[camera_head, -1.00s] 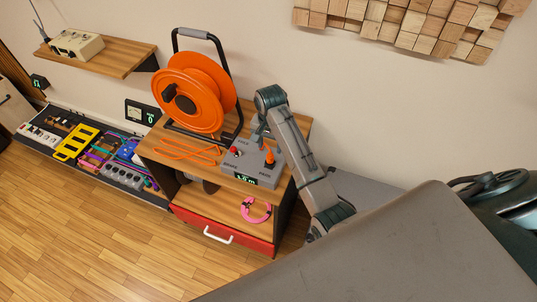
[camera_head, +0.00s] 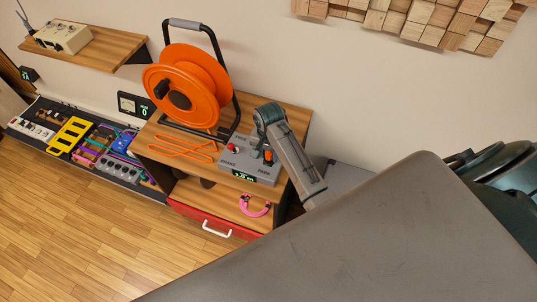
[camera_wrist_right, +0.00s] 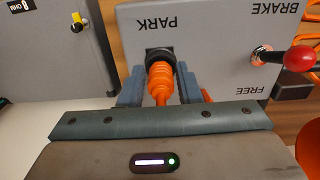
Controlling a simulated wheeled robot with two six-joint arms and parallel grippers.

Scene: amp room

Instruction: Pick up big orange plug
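The big orange plug (camera_wrist_right: 160,84) stands in the socket marked PARK on the grey panel (camera_wrist_right: 215,28). In the right wrist view it points towards my camera, with a dark collar at its far end. My right gripper (camera_wrist_right: 161,82) is around it, one finger on each side, with narrow gaps; it looks open, and firm contact does not show. In the head view the right gripper (camera_head: 262,145) is above the panel box (camera_head: 240,162), beside the plug (camera_head: 268,156), which it partly hides. My left gripper is not in view.
A red-knobbed brake lever (camera_wrist_right: 296,58) stands close by on the same panel. The orange cable reel (camera_head: 190,88) and loose orange cable (camera_head: 185,146) are to the left on the wooden cabinet (camera_head: 150,150). A pink coiled cable (camera_head: 254,206) lies on the shelf below.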

